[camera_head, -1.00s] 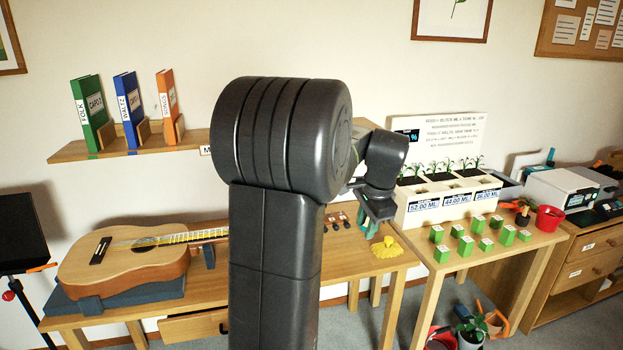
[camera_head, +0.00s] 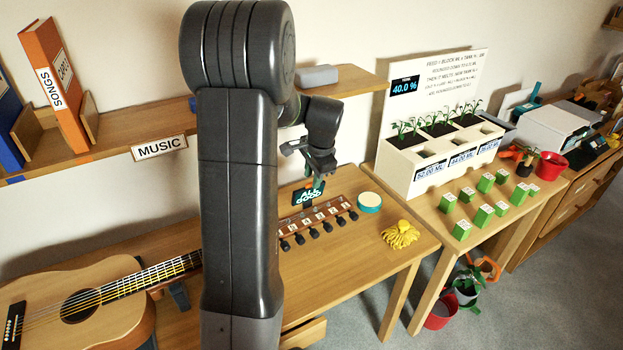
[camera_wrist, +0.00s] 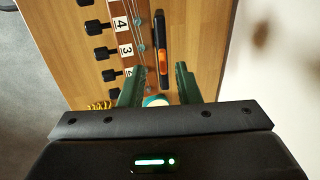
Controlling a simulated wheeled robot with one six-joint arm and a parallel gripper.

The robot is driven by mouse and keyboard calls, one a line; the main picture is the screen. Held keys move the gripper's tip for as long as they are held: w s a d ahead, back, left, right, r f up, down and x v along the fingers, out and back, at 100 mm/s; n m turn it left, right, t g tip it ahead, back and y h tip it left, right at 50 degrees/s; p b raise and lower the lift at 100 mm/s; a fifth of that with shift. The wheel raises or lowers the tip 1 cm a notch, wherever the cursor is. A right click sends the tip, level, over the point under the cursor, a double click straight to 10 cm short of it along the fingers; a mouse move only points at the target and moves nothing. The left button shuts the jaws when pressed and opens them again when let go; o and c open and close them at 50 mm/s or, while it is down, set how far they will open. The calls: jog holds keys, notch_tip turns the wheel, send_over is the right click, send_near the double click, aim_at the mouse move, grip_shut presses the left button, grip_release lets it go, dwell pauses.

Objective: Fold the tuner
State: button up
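The tuner (camera_head: 308,193) is a small dark device with a lit screen reading "ALL GOOD". In the head view it stands raised behind the guitar's headstock (camera_head: 318,217). In the wrist view a thin black bar with an orange part (camera_wrist: 162,50), seemingly the tuner from above, lies beside the headstock's strings and numbered pegs. My gripper (camera_head: 318,165) hangs just above the tuner in the head view. In the wrist view its two green fingers (camera_wrist: 158,84) are apart with nothing held between them. The tuner's hinge cannot be made out.
The guitar (camera_head: 80,305) lies at the left. A shelf (camera_head: 345,82) runs above. A white planter (camera_head: 425,170) stands on the right table with several green blocks.

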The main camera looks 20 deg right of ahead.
aim_at(309, 192)
jog(key=shift+w+f, duration=0.35)
jog(key=shift+f, duration=0.25)
jog(key=shift+w+f, duration=0.1)
jog(key=shift+f, duration=0.4)
grip_shut()
